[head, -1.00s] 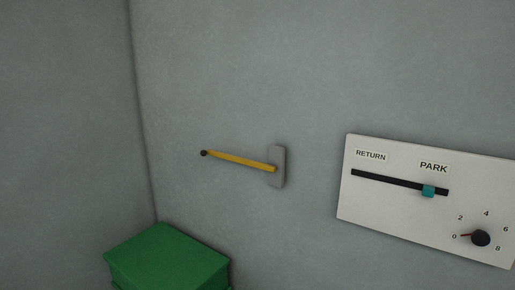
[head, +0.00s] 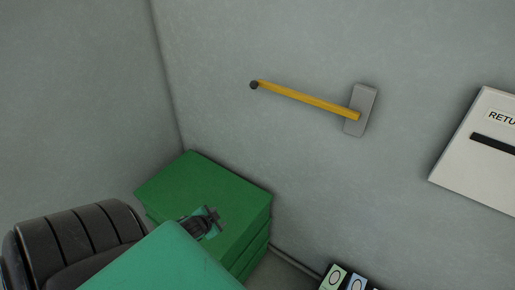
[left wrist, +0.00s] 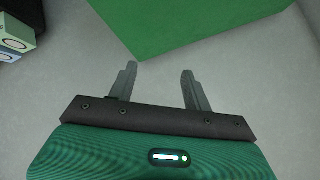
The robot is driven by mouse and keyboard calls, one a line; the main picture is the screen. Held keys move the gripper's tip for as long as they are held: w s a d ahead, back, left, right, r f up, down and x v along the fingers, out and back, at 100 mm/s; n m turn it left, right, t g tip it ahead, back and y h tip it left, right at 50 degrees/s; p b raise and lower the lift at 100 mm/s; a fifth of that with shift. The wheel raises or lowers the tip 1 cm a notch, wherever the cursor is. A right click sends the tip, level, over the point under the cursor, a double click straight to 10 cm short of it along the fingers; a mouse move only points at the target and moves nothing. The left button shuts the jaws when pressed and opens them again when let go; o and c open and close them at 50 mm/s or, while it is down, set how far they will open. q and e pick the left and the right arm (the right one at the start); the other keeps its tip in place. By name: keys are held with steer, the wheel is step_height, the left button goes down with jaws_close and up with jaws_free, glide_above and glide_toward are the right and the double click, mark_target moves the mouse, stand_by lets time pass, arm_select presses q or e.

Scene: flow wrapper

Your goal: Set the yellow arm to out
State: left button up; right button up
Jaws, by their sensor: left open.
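The yellow arm (head: 307,98) sticks out to the left from a grey wall plate (head: 366,98), and slopes slightly up toward its dark round tip (head: 254,85). My left gripper (head: 212,217) is below and left of the yellow arm in the head view, in front of the green stack, and apart from the arm. In the left wrist view its two fingers (left wrist: 158,69) are spread with nothing between them. The yellow arm does not show in the left wrist view. My right gripper is in neither view.
A green stack of blocks (head: 235,190) stands in the wall corner; a green surface also fills the top of the left wrist view (left wrist: 180,22). A white panel (head: 465,160) is cut off at right. Small labelled boxes (head: 335,277) stand at the bottom. The wall around the yellow arm is clear.

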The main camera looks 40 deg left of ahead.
arm_select(q)
steer(key=w+a+r+m+t, duration=0.15)
steer(key=w+a+r, duration=0.25)
steer(key=r, duration=0.4)
steer(key=m+t+h+p, duration=0.2)
steer(key=m+t+h, duration=0.3)
steer(key=m+t, duration=0.25)
glide_toward(258, 83)
steer(key=shift+w+a+f+p, duration=0.1)
steer(key=shift+w+p, duration=0.85)
steer(key=shift+w, duration=1.3)
steer(key=shift+w+f+p, duration=0.1)
steer(key=shift+w+p, duration=0.8)
steer(key=shift+w, duration=1.35)
steer(key=shift+w+f+p, duration=0.15)
steer(key=shift+w+p, duration=0.25)
steer(key=shift+w, duration=0.7)
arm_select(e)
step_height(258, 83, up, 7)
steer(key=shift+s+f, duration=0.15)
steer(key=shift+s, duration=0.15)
